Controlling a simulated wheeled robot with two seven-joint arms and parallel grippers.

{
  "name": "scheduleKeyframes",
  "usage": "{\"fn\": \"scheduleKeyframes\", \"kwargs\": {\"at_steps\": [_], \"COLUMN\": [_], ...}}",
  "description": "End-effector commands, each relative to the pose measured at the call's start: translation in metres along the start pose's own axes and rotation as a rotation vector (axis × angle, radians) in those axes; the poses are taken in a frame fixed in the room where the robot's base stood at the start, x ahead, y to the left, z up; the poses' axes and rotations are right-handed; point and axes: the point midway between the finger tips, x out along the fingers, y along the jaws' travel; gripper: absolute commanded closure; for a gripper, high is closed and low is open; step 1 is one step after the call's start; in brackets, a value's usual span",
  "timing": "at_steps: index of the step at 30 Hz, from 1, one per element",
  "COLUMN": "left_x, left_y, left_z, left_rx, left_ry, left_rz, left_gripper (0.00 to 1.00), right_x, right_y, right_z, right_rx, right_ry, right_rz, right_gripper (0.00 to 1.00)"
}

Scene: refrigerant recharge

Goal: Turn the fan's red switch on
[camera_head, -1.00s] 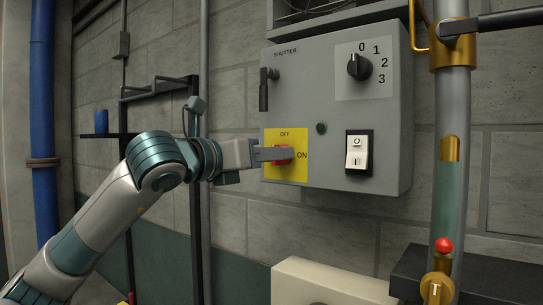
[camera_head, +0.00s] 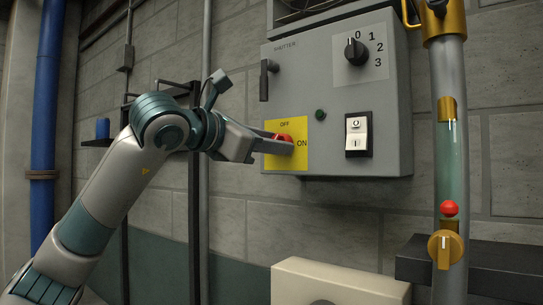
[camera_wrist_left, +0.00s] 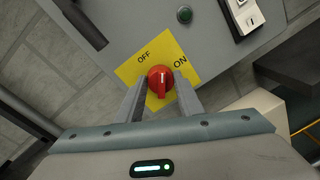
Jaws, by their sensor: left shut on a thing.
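The red switch (camera_head: 284,137) is a round knob on a yellow plate (camera_head: 273,160) marked OFF at the top and ON at the right. The plate is on the front of a grey control box (camera_head: 297,84). My left gripper (camera_head: 286,146) reaches it from the left, tilted, and its fingers hide part of the knob. In the left wrist view the knob (camera_wrist_left: 160,82) sits between the two fingers, which are shut on it. Its pale mark points up in that view, between the words OFF and ON. My right gripper is out of view.
The box also bears a black selector knob (camera_head: 357,52), a black-framed rocker switch (camera_head: 358,134), a green button (camera_head: 320,115) and a shutter lever (camera_head: 265,80). A vertical pipe with a brass valve (camera_head: 446,249) stands at the right. A beige casing (camera_head: 335,282) is below the box.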

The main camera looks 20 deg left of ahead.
Motion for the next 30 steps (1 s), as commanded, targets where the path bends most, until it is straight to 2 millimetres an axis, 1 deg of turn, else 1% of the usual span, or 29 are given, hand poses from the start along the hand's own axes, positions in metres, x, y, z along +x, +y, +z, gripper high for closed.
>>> {"fn": "scheduleKeyframes", "kwargs": {"at_steps": [1,6,23,26,30], "left_x": [0.000,0.000,0.000,0.000,0.000], "left_y": [-0.001,-0.001,-0.002,-0.003,-0.003], "left_z": [-0.001,0.000,0.002,0.002,0.002], "left_rx": [0.044,0.206,0.721,0.793,0.870], "left_ry": [0.001,0.015,0.058,0.064,0.069], "left_rz": [0.002,0.004,0.011,0.011,0.012], "left_gripper": [0.89,0.89,0.89,0.89,0.89], "right_x": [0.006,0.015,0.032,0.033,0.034], "right_y": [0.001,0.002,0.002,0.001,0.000], "right_z": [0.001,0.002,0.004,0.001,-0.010], "right_rx": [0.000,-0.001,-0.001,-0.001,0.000], "right_ry": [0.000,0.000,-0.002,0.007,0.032], "right_rz": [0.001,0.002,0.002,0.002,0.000], "right_gripper": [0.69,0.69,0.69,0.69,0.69]}}
